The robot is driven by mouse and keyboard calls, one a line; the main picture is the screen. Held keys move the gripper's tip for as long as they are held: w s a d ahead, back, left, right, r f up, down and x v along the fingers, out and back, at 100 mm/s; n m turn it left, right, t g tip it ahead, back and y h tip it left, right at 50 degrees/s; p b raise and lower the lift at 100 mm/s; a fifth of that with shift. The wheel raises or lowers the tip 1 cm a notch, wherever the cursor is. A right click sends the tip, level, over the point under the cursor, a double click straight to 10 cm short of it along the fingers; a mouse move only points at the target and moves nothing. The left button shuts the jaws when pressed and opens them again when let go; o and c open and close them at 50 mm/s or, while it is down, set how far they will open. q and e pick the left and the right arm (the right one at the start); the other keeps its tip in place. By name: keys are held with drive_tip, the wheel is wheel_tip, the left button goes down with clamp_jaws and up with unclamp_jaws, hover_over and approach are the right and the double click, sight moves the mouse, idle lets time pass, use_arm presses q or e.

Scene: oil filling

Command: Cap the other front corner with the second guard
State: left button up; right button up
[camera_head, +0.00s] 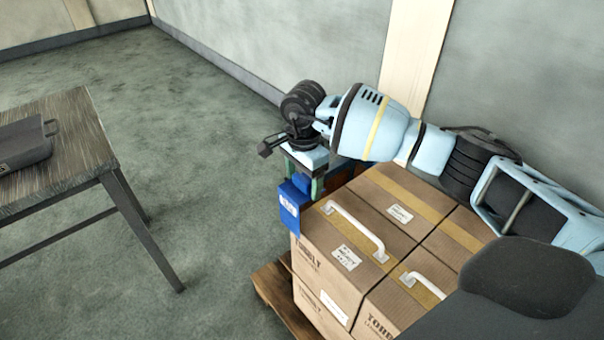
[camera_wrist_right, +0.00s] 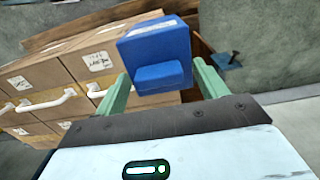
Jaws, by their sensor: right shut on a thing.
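My right gripper (camera_head: 304,177) reaches in from the right, fingers pointing down, at the left corner of the carton stack (camera_head: 325,262). It is shut on a blue corner guard (camera_head: 289,208) with a white label. In the right wrist view the guard (camera_wrist_right: 157,50) sits between the two green fingers (camera_wrist_right: 165,85), with the cartons (camera_wrist_right: 35,75) behind it and to the left. The guard overlaps the stack's corner in the head view; I cannot tell whether it touches the cartons. No other guard can be made out clearly on the stack. My left gripper is out of view.
The brown cartons carry white handles (camera_head: 355,228) and stand on a wooden pallet (camera_head: 275,291). A wooden table (camera_head: 70,125) with a dark case (camera_head: 22,143) stands at the left. Open floor (camera_head: 215,170) lies between table and pallet. Walls rise behind.

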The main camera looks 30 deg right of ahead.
wheel_tip(320, 180, down, 3)
drive_tip(key=shift+r+b, duration=0.2)
drive_tip(key=shift+b, duration=0.5)
drive_tip(key=shift+f+b, duration=0.9)
drive_tip(key=shift+f, duration=0.5)
drive_tip(key=shift+f+b, duration=0.9)
drive_tip(key=shift+f, duration=0.5)
drive_tip(key=shift+s+d+f, duration=0.2)
drive_tip(key=shift+d+f, duration=0.05)
drive_tip(key=shift+d, duration=0.05)
drive_tip(key=shift+s+d+f, duration=0.15)
drive_tip(key=shift+f, duration=0.05)
drive_tip(key=o, duration=1.3)
drive_tip(key=shift+o, duration=0.2)
